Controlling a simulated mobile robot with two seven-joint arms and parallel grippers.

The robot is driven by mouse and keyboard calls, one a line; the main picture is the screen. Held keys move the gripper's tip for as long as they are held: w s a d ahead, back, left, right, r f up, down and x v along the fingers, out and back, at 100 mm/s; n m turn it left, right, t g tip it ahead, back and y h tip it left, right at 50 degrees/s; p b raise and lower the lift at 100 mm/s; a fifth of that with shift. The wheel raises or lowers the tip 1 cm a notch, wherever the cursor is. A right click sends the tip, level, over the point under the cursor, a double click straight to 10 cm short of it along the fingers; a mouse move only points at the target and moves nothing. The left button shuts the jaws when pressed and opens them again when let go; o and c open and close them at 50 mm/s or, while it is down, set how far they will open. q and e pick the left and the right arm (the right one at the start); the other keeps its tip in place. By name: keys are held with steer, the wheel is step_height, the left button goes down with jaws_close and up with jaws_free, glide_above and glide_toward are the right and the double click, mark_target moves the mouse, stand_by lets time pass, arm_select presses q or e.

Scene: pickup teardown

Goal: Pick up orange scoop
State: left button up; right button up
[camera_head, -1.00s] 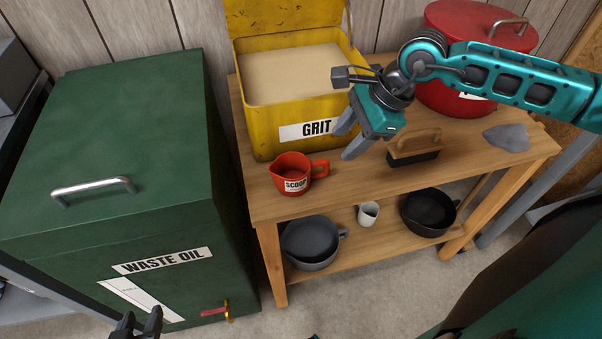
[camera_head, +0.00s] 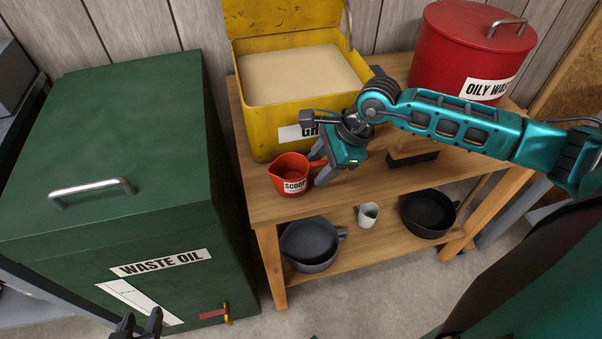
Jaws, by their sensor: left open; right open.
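The orange-red scoop (camera_head: 290,174), labelled SCOOP, stands upright on the wooden bench top (camera_head: 270,208) near its left front corner. Its handle points right, toward my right gripper. My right gripper (camera_head: 317,171) is open, with its fingers at the handle, one on the far side and one on the near side. The fingers partly cover the handle, and I cannot tell whether they touch it. My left gripper (camera_head: 138,325) is open and empty at the bottom edge, in front of the green waste oil cabinet, far from the scoop.
A yellow grit bin (camera_head: 262,122) stands open right behind the scoop. A red oily waste can (camera_head: 450,62) and a brush (camera_head: 412,158) are to the right, partly behind my arm. The green cabinet (camera_head: 120,150) is left. Pans (camera_head: 310,245) and a white cup (camera_head: 368,215) sit below.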

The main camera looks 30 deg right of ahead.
jaws_close()
steer(key=shift+r, duration=0.1)
stand_by(0.5)
